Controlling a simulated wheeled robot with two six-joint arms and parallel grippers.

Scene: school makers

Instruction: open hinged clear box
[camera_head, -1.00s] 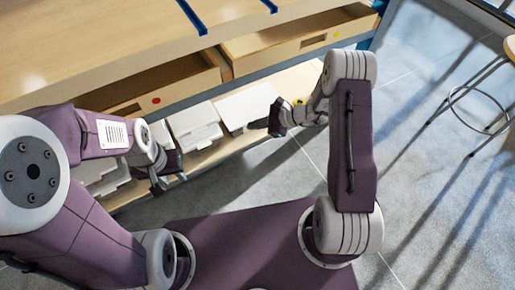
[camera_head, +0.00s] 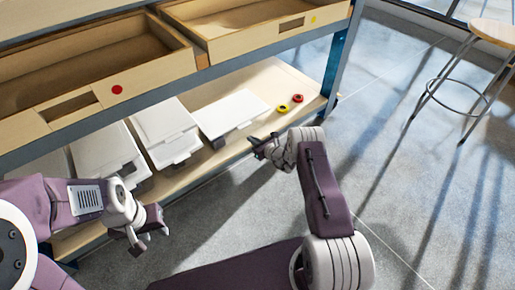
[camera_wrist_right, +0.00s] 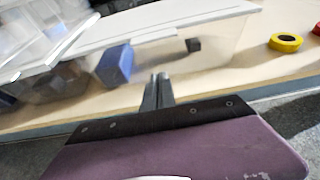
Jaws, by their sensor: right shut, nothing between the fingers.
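Several clear boxes with white lids stand in a row on the lower shelf. The rightmost one (camera_head: 232,112) has its lid down in the head view. In the right wrist view that box (camera_wrist_right: 225,48) shows a clear wall, with a blue block (camera_wrist_right: 115,65) and a small dark block (camera_wrist_right: 193,45) behind it. My right gripper (camera_head: 257,146) is shut and empty, just in front of the shelf near this box. Its closed fingertips (camera_wrist_right: 158,80) point at the box's front; contact cannot be told. My left gripper (camera_head: 150,228) is open and empty, in front of the boxes to the left.
A yellow tape roll (camera_head: 283,108) and a red one (camera_head: 297,98) lie right of the box. Two open wooden drawers (camera_head: 160,65) overhang the shelf (camera_head: 200,175). A stool (camera_head: 490,35) stands far right. The floor between is clear.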

